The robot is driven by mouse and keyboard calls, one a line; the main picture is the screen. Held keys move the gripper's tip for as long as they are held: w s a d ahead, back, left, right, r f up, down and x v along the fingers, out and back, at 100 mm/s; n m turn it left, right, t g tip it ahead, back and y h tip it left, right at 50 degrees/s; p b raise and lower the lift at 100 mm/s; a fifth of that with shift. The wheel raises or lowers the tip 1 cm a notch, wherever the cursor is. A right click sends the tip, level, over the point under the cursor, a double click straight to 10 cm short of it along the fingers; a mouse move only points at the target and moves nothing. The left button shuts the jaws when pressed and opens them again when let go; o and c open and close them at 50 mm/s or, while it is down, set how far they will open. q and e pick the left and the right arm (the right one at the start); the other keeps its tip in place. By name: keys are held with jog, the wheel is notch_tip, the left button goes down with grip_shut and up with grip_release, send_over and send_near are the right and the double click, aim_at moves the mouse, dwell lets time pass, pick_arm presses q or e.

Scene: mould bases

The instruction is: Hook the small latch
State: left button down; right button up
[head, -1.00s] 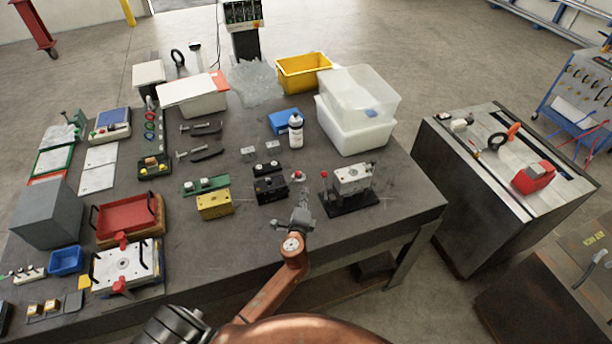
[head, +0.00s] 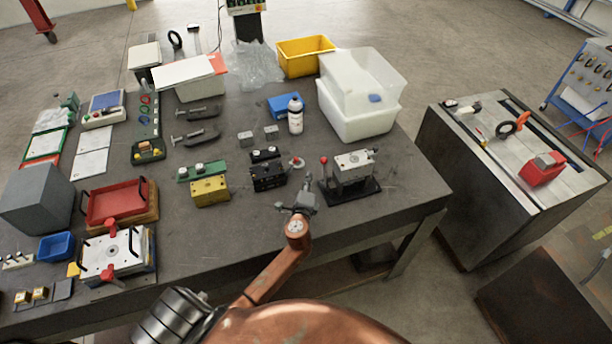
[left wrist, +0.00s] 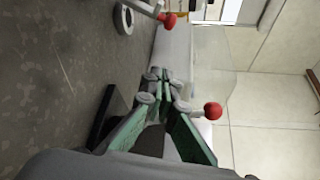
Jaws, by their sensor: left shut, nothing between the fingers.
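A white block fixture (head: 354,166) stands upright on a black base right of my left gripper. A lever with a red ball knob (head: 323,160) rises at its left side, and I take this to be the latch. The red knob (left wrist: 212,111) also shows in the left wrist view, on a grey lever just beyond the fingertips. My left gripper (head: 307,184) is shut and empty, low at the fixture's left. In the left wrist view the fingers (left wrist: 160,82) overlap small grey parts, and I cannot tell whether they touch. The hook detail is too small to make out. My right gripper is out of view.
A round disc part with a red knob (head: 297,162) lies just beyond my left gripper. A black block (head: 268,177) and a yellow block (head: 210,191) stand to its left. A white bin (head: 358,112) stands behind the fixture. The table's front right corner is clear.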

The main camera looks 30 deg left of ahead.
aim_at(290, 168)
pick_arm(q)
jog(key=x, duration=0.7)
jog(key=shift+w, duration=0.15)
jog(key=shift+s+a+r+p, duration=0.25)
jog(key=shift+s+a+p, duration=0.1)
jog(key=shift+a, duration=0.25)
jog(key=shift+s+a+r+p, duration=0.25)
jog(key=shift+s+a+p, duration=0.1)
jog(key=shift+a, duration=0.3)
jog(key=shift+s+a+r, duration=0.1)
jog(key=shift+s+a, duration=0.1)
jog(key=shift+s, duration=0.05)
jog(key=shift+s+a, duration=0.1)
